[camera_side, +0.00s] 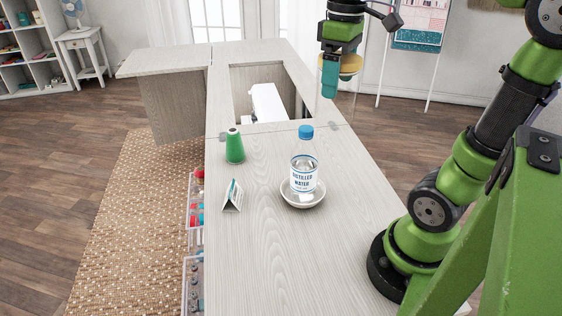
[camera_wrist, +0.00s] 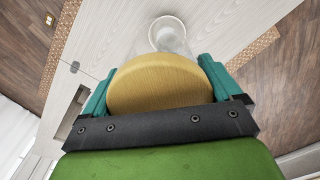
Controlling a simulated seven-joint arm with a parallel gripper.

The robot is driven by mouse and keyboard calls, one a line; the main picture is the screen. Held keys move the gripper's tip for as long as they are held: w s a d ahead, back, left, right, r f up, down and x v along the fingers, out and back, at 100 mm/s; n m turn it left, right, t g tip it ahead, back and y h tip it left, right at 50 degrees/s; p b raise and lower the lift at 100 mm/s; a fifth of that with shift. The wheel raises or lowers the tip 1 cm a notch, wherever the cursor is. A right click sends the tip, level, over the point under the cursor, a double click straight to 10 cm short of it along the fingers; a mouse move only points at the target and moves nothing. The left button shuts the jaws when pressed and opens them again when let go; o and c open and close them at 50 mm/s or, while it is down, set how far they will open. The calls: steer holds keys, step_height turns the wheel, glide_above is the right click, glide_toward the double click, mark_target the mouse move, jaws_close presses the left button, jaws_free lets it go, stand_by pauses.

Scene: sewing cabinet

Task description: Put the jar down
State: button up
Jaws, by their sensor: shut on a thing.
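The jar has a round wooden lid (camera_side: 351,65) and a clear glass body that is hard to make out in the side view. My gripper (camera_wrist: 160,84) is shut on the jar, with its teal fingers on either side of the lid (camera_wrist: 158,88). In the side view the jar hangs upright under my wrist, near the right edge of the cabinet top (camera_side: 260,250), behind and right of the bottle. In the wrist view the glass body runs up behind the lid to a pale ring. I cannot tell whether its base touches anything.
A distilled water bottle (camera_side: 304,165) with a blue cap stands in a white saucer (camera_side: 303,202). A green thread spool (camera_side: 235,146) and a small folded card (camera_side: 232,196) are left of it. Behind is an opening holding a white machine (camera_side: 268,103). The front top is clear.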

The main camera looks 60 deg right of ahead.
steer(key=s+a+n, duration=0.5)
steer(key=a+n, duration=0.3)
steer(key=a, duration=0.2)
steer(key=s+a+n, duration=0.5)
steer(key=a+n, duration=0.3)
steer(key=a, duration=0.2)
step_height(320, 180, down, 18)
steer(key=shift+w+a+f+n, duration=0.15)
steer(key=shift+a+f+n, duration=0.1)
steer(key=shift+a+n, duration=0.2)
steer(key=w+a, duration=0.3)
steer(key=w+a+f, duration=0.1)
steer(key=w+a, duration=0.2)
steer(key=w, duration=0.1)
steer(key=w+a, duration=0.3)
steer(key=w, duration=0.1)
steer(key=shift+w+a+f, duration=0.1)
steer(key=shift+w+f, duration=0.05)
steer(key=shift+w+a+f, duration=0.15)
steer(key=shift+w+f, duration=0.05)
steer(key=shift+f, duration=0.7)
steer(key=shift+w+a+f, duration=0.1)
steer(key=shift+w+f, duration=0.05)
steer(key=shift+f, duration=0.75)
